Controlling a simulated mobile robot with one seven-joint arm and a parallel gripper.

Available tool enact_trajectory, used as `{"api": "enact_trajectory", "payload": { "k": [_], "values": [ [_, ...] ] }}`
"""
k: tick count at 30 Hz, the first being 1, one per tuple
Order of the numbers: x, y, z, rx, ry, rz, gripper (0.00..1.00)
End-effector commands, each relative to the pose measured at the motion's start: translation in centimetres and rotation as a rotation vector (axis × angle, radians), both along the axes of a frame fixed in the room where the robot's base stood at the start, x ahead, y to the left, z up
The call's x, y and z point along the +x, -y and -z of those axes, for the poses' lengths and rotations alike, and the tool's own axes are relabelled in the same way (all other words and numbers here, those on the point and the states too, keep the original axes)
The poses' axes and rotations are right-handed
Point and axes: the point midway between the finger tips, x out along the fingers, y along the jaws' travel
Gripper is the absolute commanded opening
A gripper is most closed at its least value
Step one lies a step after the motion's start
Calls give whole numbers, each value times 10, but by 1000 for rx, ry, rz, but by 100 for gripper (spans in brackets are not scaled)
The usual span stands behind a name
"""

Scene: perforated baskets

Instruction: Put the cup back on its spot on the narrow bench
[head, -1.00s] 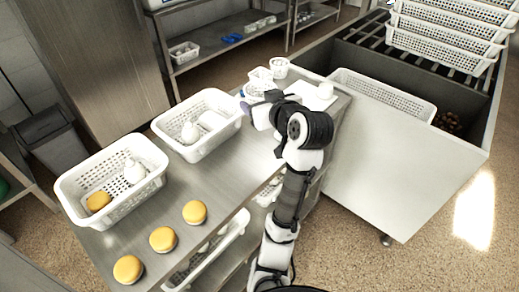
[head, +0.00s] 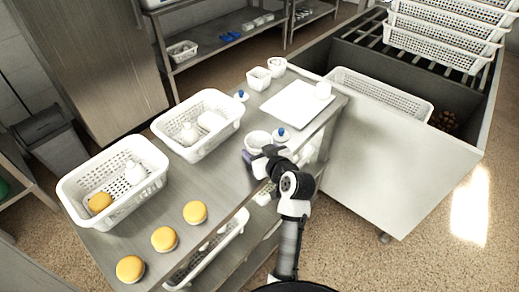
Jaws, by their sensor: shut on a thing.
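A small white round cup (head: 257,139) is at the right part of the steel bench (head: 205,180). My gripper (head: 257,153) is at the cup's near side, shut on it. The dark fingers hide the cup's lower part, so I cannot tell whether it touches the bench top. A white item with a blue top (head: 281,135) is close to the right of the cup, partly hidden by my gripper.
Another white cup (head: 279,66) and a square container (head: 259,79) stand at the far end. Two perforated baskets (head: 68,188) (head: 165,125) and several yellow round items (head: 163,239) occupy the left.

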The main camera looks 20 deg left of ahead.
Motion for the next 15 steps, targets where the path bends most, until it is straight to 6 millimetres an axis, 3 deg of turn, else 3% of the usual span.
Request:
{"api": "enact_trajectory", "payload": {
  "k": [12,13,15],
  "values": [
    [0,0,7,0,0,0,43],
    [0,0,6,0,0,-1,68],
    [0,0,5,0,0,-1,78]
  ]
}}
